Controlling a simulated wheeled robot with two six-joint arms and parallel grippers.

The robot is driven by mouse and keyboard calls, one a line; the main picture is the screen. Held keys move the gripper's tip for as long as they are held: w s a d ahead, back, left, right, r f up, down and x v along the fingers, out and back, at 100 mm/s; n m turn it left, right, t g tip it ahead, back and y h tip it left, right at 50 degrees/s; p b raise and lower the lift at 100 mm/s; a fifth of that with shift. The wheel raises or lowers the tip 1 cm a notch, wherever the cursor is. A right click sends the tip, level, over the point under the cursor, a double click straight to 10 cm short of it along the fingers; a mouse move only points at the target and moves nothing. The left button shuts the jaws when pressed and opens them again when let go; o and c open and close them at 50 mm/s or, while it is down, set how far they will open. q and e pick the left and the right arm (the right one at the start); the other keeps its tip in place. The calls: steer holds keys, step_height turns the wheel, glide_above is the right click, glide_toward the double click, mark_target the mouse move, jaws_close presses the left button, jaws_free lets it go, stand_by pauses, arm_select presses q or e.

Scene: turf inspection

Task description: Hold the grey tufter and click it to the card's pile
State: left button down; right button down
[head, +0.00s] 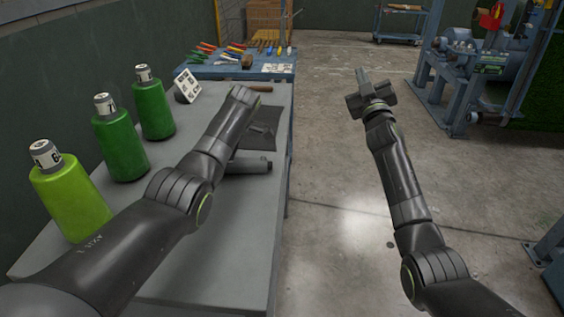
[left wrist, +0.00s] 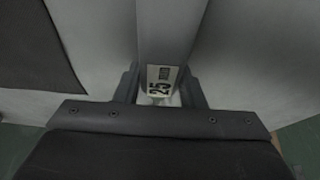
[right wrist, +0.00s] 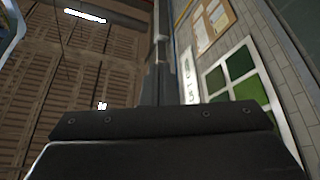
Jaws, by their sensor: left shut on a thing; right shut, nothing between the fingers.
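My left gripper (left wrist: 160,84) is shut on a light grey body, which I take to be the grey tufter (left wrist: 172,35). Its label with "25" shows between the fingers in the left wrist view. In the head view my left arm hides these fingers. A dark grey cylinder (head: 250,164) shows beside my left arm above the table; I cannot tell whether it is part of the tufter. A small white card with black marks (head: 186,86) stands tilted behind the cones; no pile shows on it. My right gripper (head: 362,76) is shut and empty over the floor.
A blue bench (head: 265,71) with coloured-handled tools stands behind. Blue machinery (head: 460,65) is at right; the middle floor is clear.

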mark_target(271, 166)
step_height(271, 166, down, 8)
steer(key=s+m+g+h, duration=0.1)
steer(key=m+g+h, duration=0.3)
steer(key=m+g, duration=0.45)
steer(key=s+a+f+n+g+y, duration=0.1)
steer(key=s+a+f+g+y, duration=0.1)
steer(key=s+a+g, duration=0.2)
steer(key=s+a+f+n+g+y, duration=0.1)
steer(key=s+a+g+y, duration=0.2)
steer(key=s, duration=0.6)
steer(key=a+g, duration=0.2)
steer(key=a, duration=0.1)
steer(key=shift+s+f, duration=0.25)
steer(key=shift+f, duration=0.15)
steer(key=shift+a+f+g, duration=0.1)
steer(key=shift+a+g, duration=0.05)
steer(key=shift+g, duration=0.1)
steer(key=x, duration=0.3)
steer(key=a+x, duration=0.1)
steer(key=x, duration=0.3)
steer(key=a+r+x, duration=0.1)
steer(key=x, duration=0.3)
steer(key=shift+s+a, duration=0.2)
steer(key=shift+a, duration=0.55)
